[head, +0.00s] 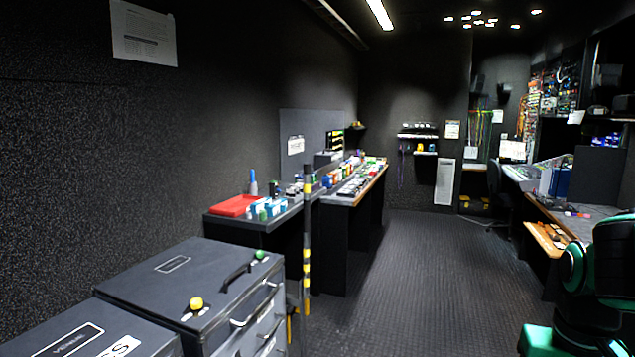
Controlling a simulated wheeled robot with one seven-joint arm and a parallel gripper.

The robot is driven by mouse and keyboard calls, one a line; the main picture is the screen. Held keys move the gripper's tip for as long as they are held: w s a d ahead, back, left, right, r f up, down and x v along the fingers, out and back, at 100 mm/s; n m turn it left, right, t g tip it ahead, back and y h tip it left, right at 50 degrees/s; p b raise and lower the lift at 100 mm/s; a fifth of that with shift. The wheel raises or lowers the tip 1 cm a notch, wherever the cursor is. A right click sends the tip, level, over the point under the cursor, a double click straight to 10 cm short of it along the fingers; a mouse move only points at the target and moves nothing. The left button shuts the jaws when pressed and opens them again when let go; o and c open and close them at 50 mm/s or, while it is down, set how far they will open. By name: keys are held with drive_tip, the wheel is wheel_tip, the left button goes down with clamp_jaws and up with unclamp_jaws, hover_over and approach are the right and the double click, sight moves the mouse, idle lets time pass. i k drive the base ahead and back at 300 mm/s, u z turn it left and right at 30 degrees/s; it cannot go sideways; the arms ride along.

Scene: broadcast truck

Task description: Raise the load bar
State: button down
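An upright dark bar with yellow bands (307,240) stands in front of the dark bench at the centre-left, just beyond the grey cases. It looks like the load bar, though I cannot tell for certain. Its lower end is near the right side of the cases, and I cannot tell what it rests on or is fixed to. Part of my own green and black arm shows at the lower right edge, well away from the bar. My gripper is not in view.
Grey cases (190,285) with a yellow knob (196,304) and a green knob (261,255) fill the lower left. A red tray (234,206) lies on the bench behind. A desk (580,215) lines the right side. The ribbed floor aisle (420,270) is clear.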

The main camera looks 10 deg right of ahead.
sight(307, 295)
drive_tip(key=z, duration=0.25)
drive_tip(key=i, duration=1.1)
drive_tip(key=z, duration=0.1)
